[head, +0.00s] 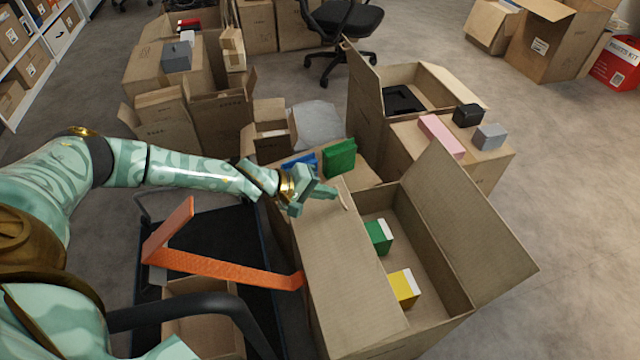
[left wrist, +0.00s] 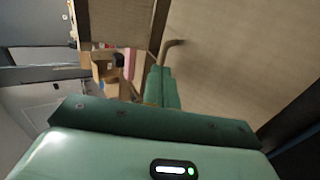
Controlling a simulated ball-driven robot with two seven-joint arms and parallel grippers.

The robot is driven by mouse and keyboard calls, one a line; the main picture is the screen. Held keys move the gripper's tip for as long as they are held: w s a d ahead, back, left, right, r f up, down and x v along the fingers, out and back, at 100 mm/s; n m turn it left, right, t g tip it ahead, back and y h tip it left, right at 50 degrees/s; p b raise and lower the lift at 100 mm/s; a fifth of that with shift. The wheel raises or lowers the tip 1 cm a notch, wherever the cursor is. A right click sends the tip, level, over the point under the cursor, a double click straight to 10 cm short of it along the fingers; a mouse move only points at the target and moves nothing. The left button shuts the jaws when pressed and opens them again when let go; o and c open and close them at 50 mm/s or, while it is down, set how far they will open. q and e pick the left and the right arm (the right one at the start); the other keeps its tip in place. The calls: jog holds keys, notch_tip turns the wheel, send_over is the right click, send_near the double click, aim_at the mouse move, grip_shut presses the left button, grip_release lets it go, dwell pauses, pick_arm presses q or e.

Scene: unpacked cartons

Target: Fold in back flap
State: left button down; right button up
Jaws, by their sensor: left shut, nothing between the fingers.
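The open carton (head: 432,268) stands at lower centre right. A green-and-white box (head: 378,236) and a yellow-and-white box (head: 403,288) are inside. My left gripper (head: 326,192) is shut and empty over the carton's back left corner. A thin curved cardboard edge (head: 343,201) shows at its tips; I cannot tell whether they touch or whether this is the back flap. The left wrist view shows the shut fingers (left wrist: 162,87) beside a broad cardboard surface (left wrist: 235,65).
An orange strap-like piece (head: 220,268) and a dark cart (head: 215,240) are left of the carton. Behind it are a green packet (head: 340,158) and another open carton (head: 368,110) with a pink box (head: 441,136) nearby. The floor at right (head: 585,230) is clear.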

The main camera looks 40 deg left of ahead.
pick_arm(q)
jog(key=shift+w+d, duration=0.1)
pick_arm(e)
jog(key=shift+w+r, duration=0.1)
pick_arm(q)
jog(key=shift+w+d+f+p, duration=0.1)
jog(key=shift+w+d+p, duration=0.15)
jog(key=shift+p, duration=0.25)
jog(key=w+f, duration=0.1)
jog(key=d+f, duration=0.1)
jog(key=f, duration=0.1)
jog(key=w+d+f, duration=0.1)
jog(key=f, duration=0.1)
jog(key=shift+w, duration=0.3)
jog(key=shift+r, duration=0.1)
pick_arm(e)
jog(key=shift+w+a+r, duration=0.1)
jog(key=shift+w+a, duration=0.15)
jog(key=shift+w, duration=0.15)
